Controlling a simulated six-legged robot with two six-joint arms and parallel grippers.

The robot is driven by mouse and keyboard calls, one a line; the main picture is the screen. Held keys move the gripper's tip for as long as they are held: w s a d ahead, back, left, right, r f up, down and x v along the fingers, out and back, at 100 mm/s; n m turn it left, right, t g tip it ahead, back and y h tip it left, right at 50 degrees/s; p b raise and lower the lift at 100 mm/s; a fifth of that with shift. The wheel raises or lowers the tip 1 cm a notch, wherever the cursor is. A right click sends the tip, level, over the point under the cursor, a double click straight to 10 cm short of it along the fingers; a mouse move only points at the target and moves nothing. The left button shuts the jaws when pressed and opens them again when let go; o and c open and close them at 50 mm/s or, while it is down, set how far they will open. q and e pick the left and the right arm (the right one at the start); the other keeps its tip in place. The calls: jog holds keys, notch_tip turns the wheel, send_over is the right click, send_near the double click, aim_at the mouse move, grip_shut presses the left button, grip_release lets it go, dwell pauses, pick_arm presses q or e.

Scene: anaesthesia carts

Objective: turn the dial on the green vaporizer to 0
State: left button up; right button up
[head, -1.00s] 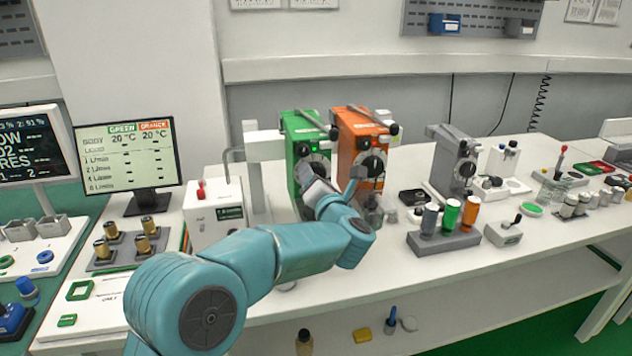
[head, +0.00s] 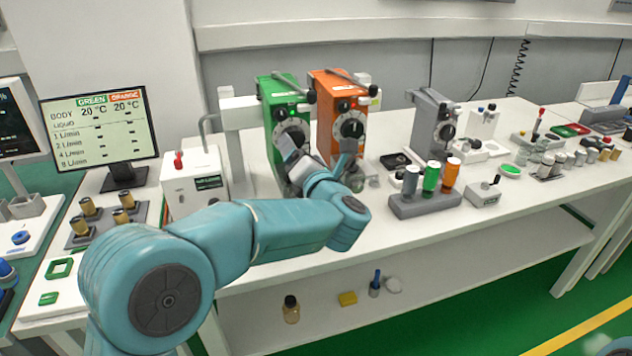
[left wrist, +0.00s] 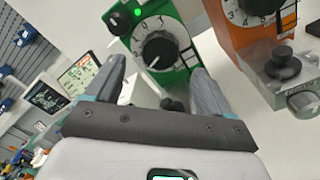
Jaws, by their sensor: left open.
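The green vaporizer (head: 270,119) stands at the back of the bench, left of the orange vaporizer (head: 323,108). Its dial (head: 290,137) is partly hidden by my left gripper in the head view. The left wrist view shows the black dial knob (left wrist: 161,50) on a white numbered face; a white line on the knob points down-left, and 0 and 1 show at the top. My left gripper (head: 318,155) is open in front of the green vaporizer. Its fingers (left wrist: 161,82) are spread on either side below the knob, with no contact visible. My right gripper is not in view.
A monitor (head: 100,126) and a white box (head: 193,184) stand to the left. The grey vaporizer (head: 431,121) and a rack of coloured bottles (head: 425,203) stand to the right. The front strip of the bench (head: 410,242) is mostly clear.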

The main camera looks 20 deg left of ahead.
pick_arm(q)
jog(key=b+v, duration=0.2)
jog(key=v, duration=0.9)
jog(key=shift+s+d, duration=0.1)
jog(key=shift+s, duration=0.05)
